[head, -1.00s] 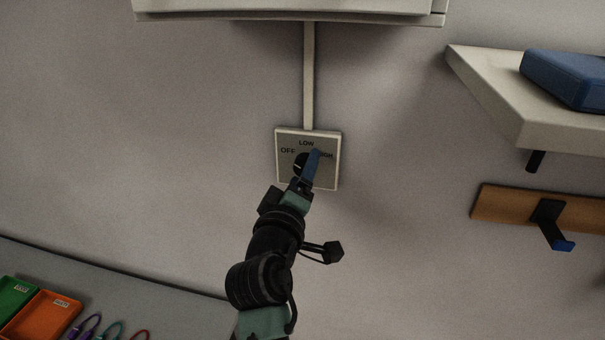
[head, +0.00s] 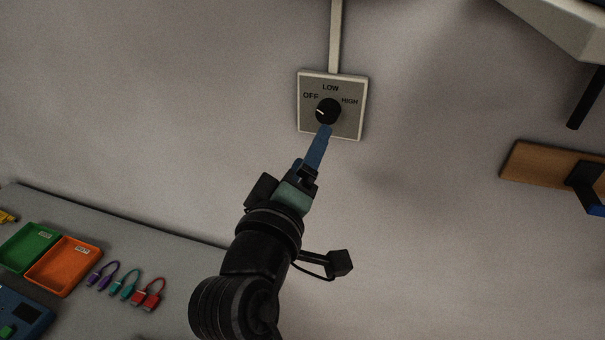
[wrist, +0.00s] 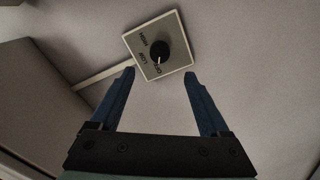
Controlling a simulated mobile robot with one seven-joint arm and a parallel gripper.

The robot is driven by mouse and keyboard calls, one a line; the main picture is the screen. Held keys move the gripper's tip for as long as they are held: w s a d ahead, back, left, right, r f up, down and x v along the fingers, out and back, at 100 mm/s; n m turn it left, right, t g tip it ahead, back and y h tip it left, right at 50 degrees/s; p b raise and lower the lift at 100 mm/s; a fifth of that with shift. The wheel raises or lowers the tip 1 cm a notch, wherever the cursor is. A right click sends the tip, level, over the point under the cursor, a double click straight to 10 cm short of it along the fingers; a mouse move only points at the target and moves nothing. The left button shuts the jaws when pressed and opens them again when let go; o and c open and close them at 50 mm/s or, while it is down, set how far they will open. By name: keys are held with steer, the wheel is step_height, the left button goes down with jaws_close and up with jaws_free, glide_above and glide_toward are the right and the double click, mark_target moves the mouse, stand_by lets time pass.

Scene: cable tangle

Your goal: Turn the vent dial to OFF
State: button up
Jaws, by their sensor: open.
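The vent dial (head: 328,111) is a round black knob with a white mark, on a square plate (head: 350,127) labelled OFF, LOW and HIGH. In the head view its mark points left, on the OFF side. In the wrist view the mark on the dial (wrist: 160,50) points toward the OFF label. My gripper (head: 325,130) has blue fingers that appear just below the dial in the head view. In the wrist view the fingers (wrist: 160,72) are spread apart and empty, with the dial beyond their tips and clear of both.
A pale conduit (head: 335,40) runs up from the plate. A shelf (head: 560,28) and a wooden hook rail (head: 535,165) are at the right. A grey bench at lower left holds green (head: 28,247) and orange (head: 64,265) trays and short cables (head: 125,285). The wall around the plate is clear.

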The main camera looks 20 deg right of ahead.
steer(key=v, duration=0.2)
steer(key=shift+s+a, duration=0.15)
steer(key=shift+s, duration=0.05)
steer(key=s+a+r+m+t+y, duration=0.1)
steer(key=a+r+m+t+y, duration=0.15)
steer(key=r, duration=0.65)
steer(key=s+a+r+m+t+y, duration=0.15)
steer(key=a+r+t, duration=0.25)
steer(key=r, duration=0.4)
steer(key=s+a+r+t+y, duration=0.2)
steer(key=s+r+t+y, duration=0.1)
steer(key=r, duration=0.3)
steer(key=s+a+r+m+t+y, duration=0.1)
steer(key=s+a+r+t+y, duration=0.2)
steer(key=s+r, duration=0.2)
step_height(320, 180, up, 2)
steer(key=shift+c, duration=0.2)
